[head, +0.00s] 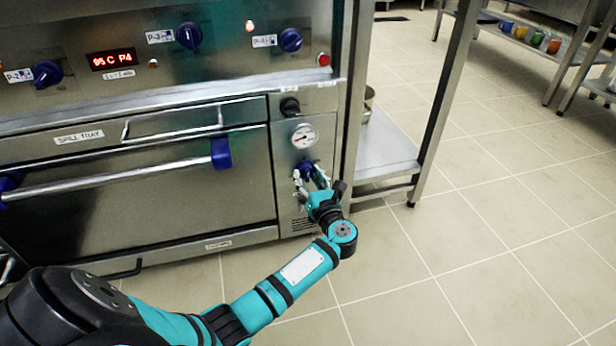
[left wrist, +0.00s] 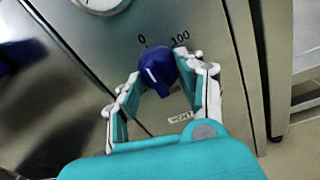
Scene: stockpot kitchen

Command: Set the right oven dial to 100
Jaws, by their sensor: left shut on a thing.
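The right oven dial is a blue knob (head: 305,168) on the narrow steel panel right of the oven door, below a round gauge. In the left wrist view the dial (left wrist: 158,72) has a short white line on its face, toward the lower left. Printed marks 0 and 100 (left wrist: 180,38) stand above it, and a small label (left wrist: 181,117), apparently reading RIGHT, is below. My left gripper (head: 310,180) has its fingers on either side of the dial and is shut on it. My right gripper is not in view.
The oven door handle (head: 120,178) with blue ends is left of the dial. A round gauge (head: 305,136) and a black knob (head: 290,107) are above it. A steel table leg (head: 440,110) and low shelf (head: 385,150) stand to the right. Open tiled floor (head: 490,240) lies beyond.

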